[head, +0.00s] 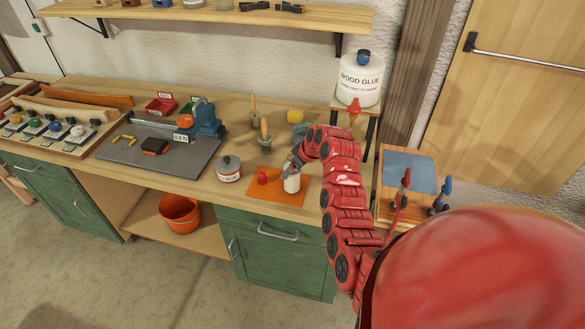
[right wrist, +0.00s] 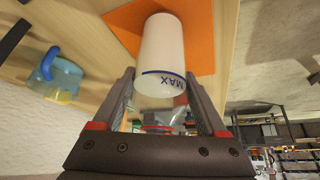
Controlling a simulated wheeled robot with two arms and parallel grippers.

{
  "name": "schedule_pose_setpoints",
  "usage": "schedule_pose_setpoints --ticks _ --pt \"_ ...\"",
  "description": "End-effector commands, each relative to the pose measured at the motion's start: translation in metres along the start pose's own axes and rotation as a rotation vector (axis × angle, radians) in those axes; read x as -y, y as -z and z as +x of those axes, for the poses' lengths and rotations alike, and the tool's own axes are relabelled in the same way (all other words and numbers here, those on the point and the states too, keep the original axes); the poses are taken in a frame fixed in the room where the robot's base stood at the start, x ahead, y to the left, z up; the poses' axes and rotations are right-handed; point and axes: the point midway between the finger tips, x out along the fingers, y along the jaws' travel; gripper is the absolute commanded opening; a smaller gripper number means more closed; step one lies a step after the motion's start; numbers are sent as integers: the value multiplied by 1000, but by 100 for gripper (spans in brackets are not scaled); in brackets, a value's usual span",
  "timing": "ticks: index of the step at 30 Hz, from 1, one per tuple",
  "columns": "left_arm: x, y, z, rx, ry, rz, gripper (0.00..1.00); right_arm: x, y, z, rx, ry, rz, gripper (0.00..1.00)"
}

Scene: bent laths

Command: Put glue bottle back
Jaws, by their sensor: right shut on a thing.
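The glue bottle is a small white bottle (head: 291,184) at the orange mat (head: 277,200) on the bench. My right gripper (head: 293,167) is shut on its upper part. In the right wrist view the white bottle (right wrist: 162,50) lies between the fingers (right wrist: 160,88), with a blue line and "MAX" on its side. Its far end meets the orange mat (right wrist: 202,50) in that view; I cannot tell whether it rests there or hovers slightly. A small red piece (head: 262,178) lies on the mat, left of the bottle. My left gripper is out of view.
A glue tin (head: 229,172) stands left of the mat. Pots with brushes (head: 265,141) stand behind. A large wood glue jug (head: 358,84) with a red tap sits on a raised stand at the right. A grey board (head: 165,155) with tools lies further left.

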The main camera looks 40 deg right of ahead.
Motion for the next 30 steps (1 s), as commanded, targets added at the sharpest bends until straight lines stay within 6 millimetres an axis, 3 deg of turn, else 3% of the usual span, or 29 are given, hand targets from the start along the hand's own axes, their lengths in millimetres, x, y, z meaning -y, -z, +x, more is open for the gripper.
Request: schedule_pose_setpoints --ticks 1,5,17,23,27,30 --pt "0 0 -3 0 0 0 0 0 -1 2 -1 -1 0 77" --pt "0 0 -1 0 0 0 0 0 0 1 -1 -1 0 100" --pt "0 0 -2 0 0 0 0 -1 2 -6 -4 -3 0 100" --pt "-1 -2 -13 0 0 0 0 -2 0 -31 -6 -6 -1 100" --pt "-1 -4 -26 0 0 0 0 -2 0 -61 -7 -7 -1 100" --pt "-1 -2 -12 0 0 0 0 -2 4 -96 -7 -7 0 100"
